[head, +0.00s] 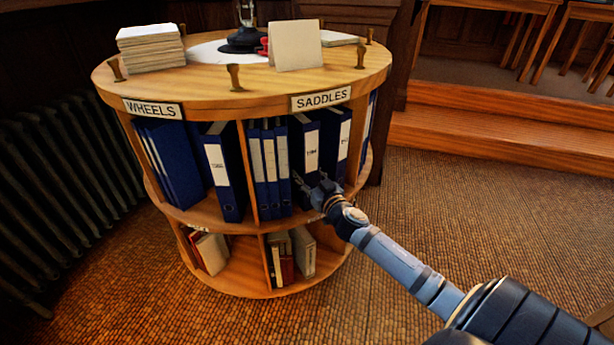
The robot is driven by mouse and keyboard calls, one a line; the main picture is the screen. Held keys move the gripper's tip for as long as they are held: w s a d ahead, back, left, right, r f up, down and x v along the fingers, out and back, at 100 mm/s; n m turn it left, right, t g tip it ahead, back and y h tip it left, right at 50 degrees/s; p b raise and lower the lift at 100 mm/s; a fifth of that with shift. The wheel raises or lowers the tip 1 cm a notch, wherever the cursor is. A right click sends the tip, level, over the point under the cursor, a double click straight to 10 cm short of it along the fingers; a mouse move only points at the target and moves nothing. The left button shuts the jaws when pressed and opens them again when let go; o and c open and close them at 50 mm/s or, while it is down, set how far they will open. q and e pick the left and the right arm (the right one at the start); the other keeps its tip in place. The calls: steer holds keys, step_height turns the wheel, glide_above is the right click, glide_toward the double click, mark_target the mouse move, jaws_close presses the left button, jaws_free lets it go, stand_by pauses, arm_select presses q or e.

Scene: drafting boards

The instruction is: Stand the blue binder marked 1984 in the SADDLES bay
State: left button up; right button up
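A round wooden bookcase has a bay labelled SADDLES (321,99) holding several upright blue binders. The blue binder (311,147), whose white spine label seems to read 1984, stands upright among them, a little right of the bay's middle. My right gripper (311,181) is at the lower end of its spine, with fingers near both sides. I cannot tell whether the fingers press on the binder or stand slightly apart from it. The gripper hides the binder's foot. My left gripper is not in view.
The WHEELS bay (153,108) at left holds more blue binders, some leaning. The lower shelf (243,271) holds a few books. Papers (150,47), a blank card (295,46) and small brackets stand on top. A radiator (60,185) is at left, wooden steps (490,137) at right.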

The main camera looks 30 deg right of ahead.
steer(key=shift+o, duration=0.7)
